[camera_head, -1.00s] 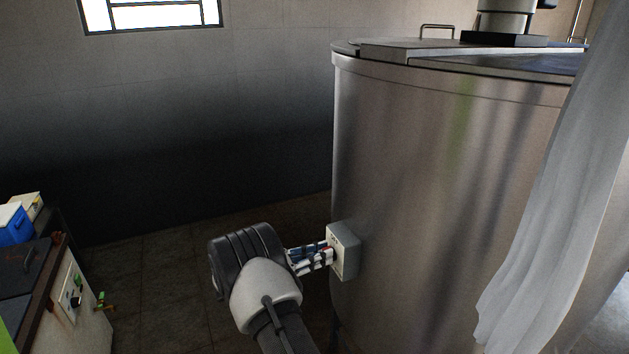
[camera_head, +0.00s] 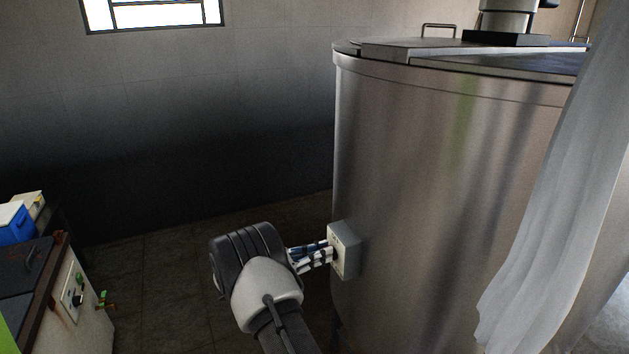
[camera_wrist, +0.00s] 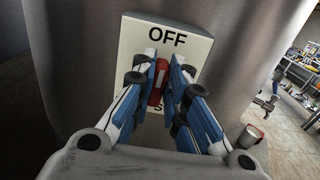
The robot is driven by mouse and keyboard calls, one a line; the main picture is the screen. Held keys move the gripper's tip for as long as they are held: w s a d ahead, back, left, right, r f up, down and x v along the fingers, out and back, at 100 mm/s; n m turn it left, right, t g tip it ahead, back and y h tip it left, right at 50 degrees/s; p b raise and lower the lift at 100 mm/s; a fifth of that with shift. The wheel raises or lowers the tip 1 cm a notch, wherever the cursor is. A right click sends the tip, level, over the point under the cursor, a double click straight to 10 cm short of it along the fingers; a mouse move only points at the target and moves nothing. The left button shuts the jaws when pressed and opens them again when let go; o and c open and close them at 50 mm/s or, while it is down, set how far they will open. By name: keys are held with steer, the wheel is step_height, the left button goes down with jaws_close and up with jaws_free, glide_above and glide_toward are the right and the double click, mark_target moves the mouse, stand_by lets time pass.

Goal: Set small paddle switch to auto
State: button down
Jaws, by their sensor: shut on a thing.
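A pale switch box (camera_head: 344,250) is fixed to the side of the steel tank (camera_head: 440,160). In the wrist view its face (camera_wrist: 190,48) carries the word OFF at the top; lettering lower down is mostly hidden by my fingers. A small red paddle switch (camera_wrist: 158,82) with a white stripe stands in the middle of the face. My gripper (camera_wrist: 162,75) is shut on the paddle switch, one blue-and-white finger on each side. In the head view my gripper (camera_head: 328,250) reaches the box from the left. Which setting the switch points to is unclear.
A white cabinet (camera_head: 85,315) with a control panel stands at the lower left, with a blue box (camera_head: 14,224) behind it. A pale curtain (camera_head: 570,190) hangs at the right. The dark floor between cabinet and tank looks clear.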

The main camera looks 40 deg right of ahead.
steer(key=shift+s+n, duration=0.3)
steer(key=n+p, duration=0.2)
steer(key=n, duration=0.1)
steer(key=shift+s+a+r+n+p, duration=0.1)
steer(key=shift+r+n+p, duration=0.05)
steer(key=shift+n+p, duration=0.15)
steer(key=c, duration=2.2)
jaws_free()
steer(key=n+p, duration=0.1)
steer(key=n, duration=0.3)
steer(key=shift+a, duration=0.15)
steer(key=n, duration=0.5)
steer(key=shift+n+p, duration=0.4)
steer(key=shift+c, duration=0.6)
steer(key=shift+w+n, duration=0.25)
steer(key=shift+n, duration=1.35)
jaws_close()
steer(key=shift+w+n, duration=0.1)
steer(key=shift+n, duration=0.2)
steer(key=o, duration=0.7)
jaws_free()
steer(key=shift+f, duration=0.25)
